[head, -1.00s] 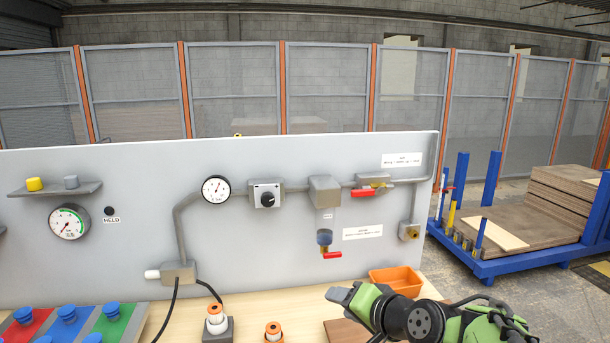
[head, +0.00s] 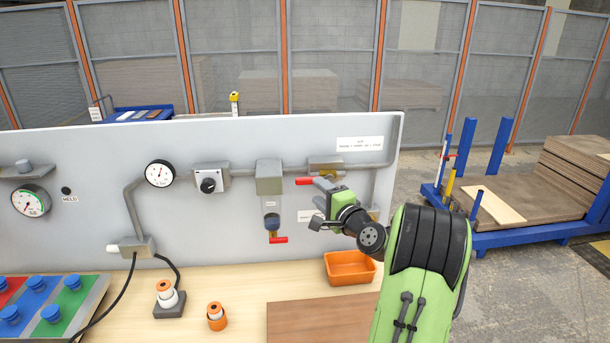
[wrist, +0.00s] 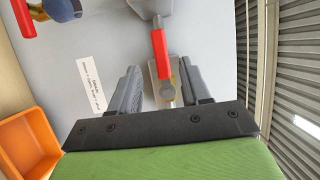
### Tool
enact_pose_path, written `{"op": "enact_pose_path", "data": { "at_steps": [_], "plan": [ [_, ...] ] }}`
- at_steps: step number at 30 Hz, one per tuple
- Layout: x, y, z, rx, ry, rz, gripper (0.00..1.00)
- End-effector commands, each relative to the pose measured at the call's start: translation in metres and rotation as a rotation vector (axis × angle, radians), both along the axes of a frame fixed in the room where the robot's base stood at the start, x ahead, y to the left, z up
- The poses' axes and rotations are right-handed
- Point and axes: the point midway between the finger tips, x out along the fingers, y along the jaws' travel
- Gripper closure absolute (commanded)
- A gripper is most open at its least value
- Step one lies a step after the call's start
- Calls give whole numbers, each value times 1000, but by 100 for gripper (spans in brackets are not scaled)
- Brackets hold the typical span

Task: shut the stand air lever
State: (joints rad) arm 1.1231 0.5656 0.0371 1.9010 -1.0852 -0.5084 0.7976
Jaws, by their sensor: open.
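The red air lever (head: 304,181) sits on the brass valve (head: 326,165) in the pipe at the upper right of the grey panel, lying roughly along the pipe. My gripper (head: 325,188) is at its right end, in front of the valve. In the wrist view, the red lever (wrist: 159,48) reaches into the gap between my two open grey fingers (wrist: 158,72). The fingers stand on either side of it; I cannot tell whether either touches. Part of the valve is hidden by my gripper.
A second red lever (head: 278,240) is below the filter bowl (head: 271,222), left of my gripper. An orange bin (head: 350,270) stands on the bench under my arm. A gauge (head: 160,173) and a knob box (head: 210,178) are further left.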

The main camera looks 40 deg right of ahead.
Motion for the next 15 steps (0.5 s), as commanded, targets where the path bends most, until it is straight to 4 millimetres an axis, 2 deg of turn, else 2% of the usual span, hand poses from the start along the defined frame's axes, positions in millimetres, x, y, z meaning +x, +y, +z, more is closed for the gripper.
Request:
{"op": "enact_pose_path", "data": {
  "at_steps": [1,6,10,15],
  "plan": [
    [14,-1,4,-1,0,6,53],
    [52,-9,3,-2,-1,5,53],
    [70,-13,2,-2,1,3,53],
    [76,-16,0,-1,2,1,53]
  ]
}}
